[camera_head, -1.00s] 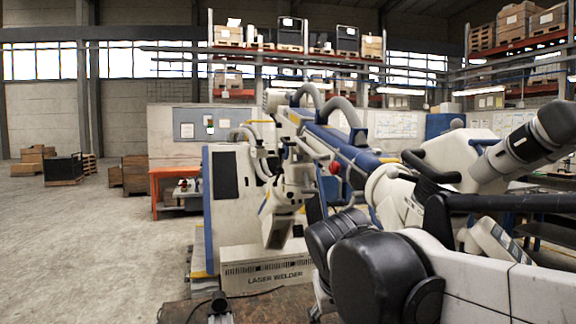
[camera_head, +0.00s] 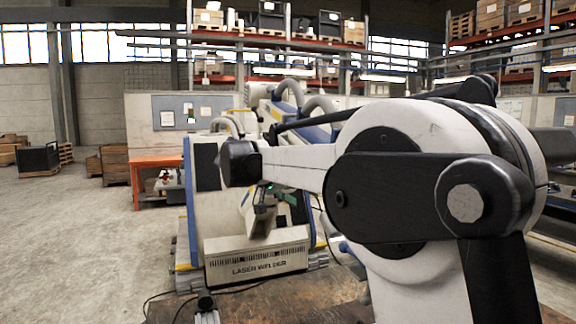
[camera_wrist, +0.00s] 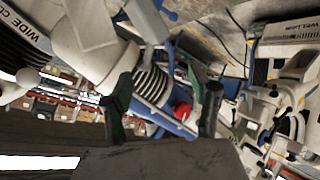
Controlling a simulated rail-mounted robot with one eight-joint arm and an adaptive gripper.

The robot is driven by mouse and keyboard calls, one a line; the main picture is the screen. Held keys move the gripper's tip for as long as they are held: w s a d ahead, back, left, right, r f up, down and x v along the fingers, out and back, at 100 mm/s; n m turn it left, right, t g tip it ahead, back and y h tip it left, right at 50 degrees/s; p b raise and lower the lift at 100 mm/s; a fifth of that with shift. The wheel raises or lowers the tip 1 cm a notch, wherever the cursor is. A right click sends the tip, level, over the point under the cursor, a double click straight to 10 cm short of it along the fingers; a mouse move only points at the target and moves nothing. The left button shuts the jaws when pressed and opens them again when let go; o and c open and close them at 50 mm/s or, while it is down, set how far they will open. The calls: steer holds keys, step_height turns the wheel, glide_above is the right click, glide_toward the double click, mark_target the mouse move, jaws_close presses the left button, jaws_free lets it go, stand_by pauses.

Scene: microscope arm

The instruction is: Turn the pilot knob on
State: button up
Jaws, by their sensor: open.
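My gripper (camera_wrist: 164,92) is open and empty in the wrist view, its two dark-green fingers spread apart. Between and beyond them are a round red knob (camera_wrist: 182,111), a ribbed pale cylinder (camera_wrist: 152,84) and blue bars. The red knob appears beyond the fingertips, not touched. I cannot tell whether it is the pilot knob; no label on it is readable. In the head view the white and blue laser welder (camera_head: 256,262) stands behind my arm, which hides much of its right side. The microscope part is not clearly visible there.
In the head view an orange bench (camera_head: 158,164) stands left of the welder. Boxes and a black crate (camera_head: 38,158) lie farther left. The floor at left is clear. Cables lie on the brown surface at the bottom. In the wrist view a label (camera_wrist: 25,28) reads "WIDE CL".

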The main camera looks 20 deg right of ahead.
steer(key=w+a+r+m+g+h+p, duration=0.1)
steer(key=w+r+m+g+h+p, duration=0.2)
steer(key=w, duration=0.5)
steer(key=w+a+r+m+h+p, duration=0.1)
steer(key=w+m+h+p, duration=0.1)
steer(key=w+m+h, duration=0.45)
steer(key=d, duration=0.4)
steer(key=w+d+n+y+p, duration=0.1)
steer(key=d, duration=0.4)
steer(key=d+y+p, duration=0.1)
steer(key=d, duration=0.4)
steer(key=shift+w+d+n+y, duration=0.15)
steer(key=shift+n+y, duration=0.1)
steer(key=shift+n, duration=0.1)
steer(key=c, duration=1.1)
steer(key=shift+c, duration=0.2)
